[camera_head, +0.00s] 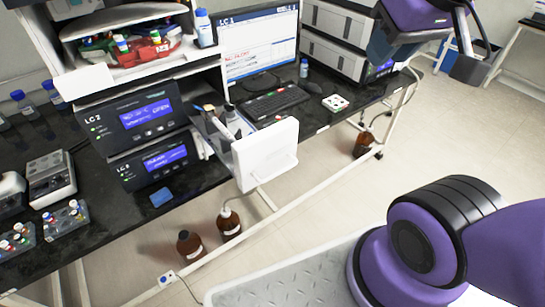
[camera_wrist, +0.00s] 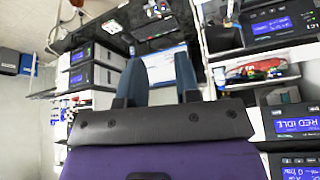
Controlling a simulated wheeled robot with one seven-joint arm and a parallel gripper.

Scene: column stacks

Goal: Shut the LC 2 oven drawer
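An open drawer with a broad white front (camera_head: 265,153) sticks out past the bench's front edge in the head view, just right of the LC 2 unit (camera_head: 143,114). Bottles and small items stand in it behind the front. The LC 2 unit has a lit blue display and sits on top of the LC 3 unit (camera_head: 152,164). My gripper (camera_wrist: 160,62) is open and empty in the wrist view, its two dark fingers apart. In the head view my wrist is at the upper right, well away from the drawer front. I cannot clearly make out the drawer in the wrist view.
A monitor (camera_head: 259,43) and keyboard (camera_head: 276,101) stand behind the drawer to the right. Brown bottles (camera_head: 190,244) stand on the floor below it. A vial rack (camera_head: 66,219) is on the left bench.

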